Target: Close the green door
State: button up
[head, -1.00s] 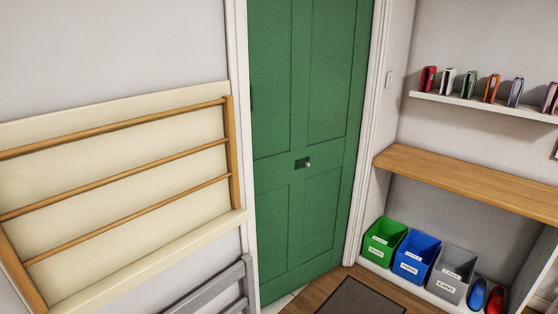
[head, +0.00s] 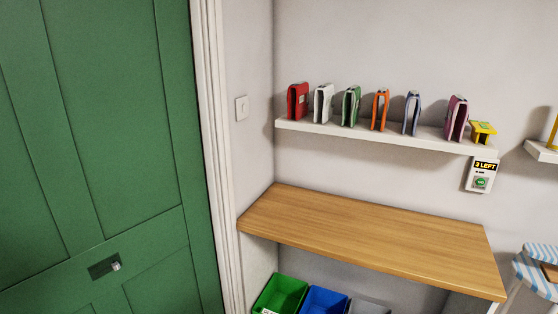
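The green door (head: 95,140) fills the left side of the head view. It is panelled, and its right edge is beside the white frame (head: 217,150). The door's left edge and bottom are out of view. My gripper is not in view.
A wooden worktop (head: 370,235) juts out right of the door, with a green bin (head: 282,291) and a blue bin (head: 325,299) below. A white shelf (head: 390,136) holds several coloured books. A striped stool (head: 538,270) stands at the far right. The floor is out of view.

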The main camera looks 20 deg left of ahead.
aim_at(102, 162)
jog(key=i, duration=0.25)
jog(key=u, duration=1.7)
jog(key=i, duration=1.3)
jog(key=u, duration=3.9)
jog(key=i, duration=0.5)
jog(key=z, duration=0.05)
